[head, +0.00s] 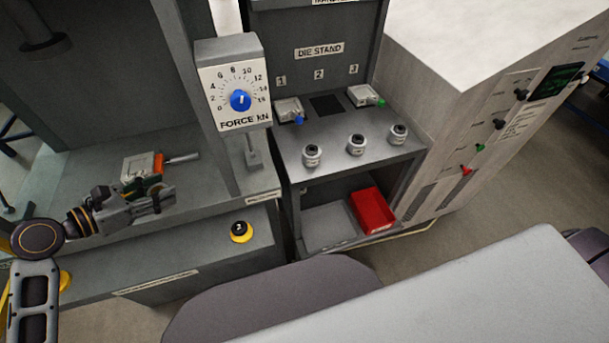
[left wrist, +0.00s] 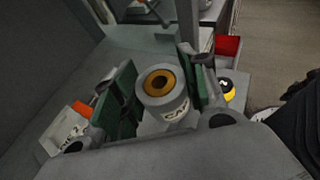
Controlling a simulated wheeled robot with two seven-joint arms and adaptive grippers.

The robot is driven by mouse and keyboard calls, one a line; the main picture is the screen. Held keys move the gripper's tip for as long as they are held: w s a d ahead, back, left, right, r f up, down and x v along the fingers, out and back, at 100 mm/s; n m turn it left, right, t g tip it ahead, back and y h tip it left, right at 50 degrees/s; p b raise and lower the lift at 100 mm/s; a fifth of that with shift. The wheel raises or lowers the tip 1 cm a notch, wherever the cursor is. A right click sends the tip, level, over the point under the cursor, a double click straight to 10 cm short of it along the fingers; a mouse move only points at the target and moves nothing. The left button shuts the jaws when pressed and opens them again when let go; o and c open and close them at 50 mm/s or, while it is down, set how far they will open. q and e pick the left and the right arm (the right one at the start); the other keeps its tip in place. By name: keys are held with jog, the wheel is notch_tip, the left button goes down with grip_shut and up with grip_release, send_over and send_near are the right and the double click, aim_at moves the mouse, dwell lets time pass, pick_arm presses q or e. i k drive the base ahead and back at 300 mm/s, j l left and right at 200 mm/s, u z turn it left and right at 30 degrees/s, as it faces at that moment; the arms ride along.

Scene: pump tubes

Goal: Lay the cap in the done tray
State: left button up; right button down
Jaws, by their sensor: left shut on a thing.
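The cap (left wrist: 162,92) is a pale grey cylinder with an orange ring around a dark hole and lettering on its side. It sits between the green finger pads of my left gripper (left wrist: 158,86), which is shut on it. In the head view my left gripper (head: 150,203) is over the press bed at the left, and I cannot make out the cap there. A grey tray (head: 328,226) lies in the lower bay of the die stand; its label is too small to read, so I cannot tell if it is the done tray. My right gripper is not in view.
A red bin (head: 372,210) stands right of the grey tray.

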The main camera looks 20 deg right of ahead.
aim_at(329, 233)
jog(key=k+z, duration=0.25)
jog(key=z, duration=0.15)
jog(key=k+z, duration=0.55)
jog(key=z, duration=0.25)
jog(key=k+l+z, duration=0.25)
jog(key=z, duration=0.15)
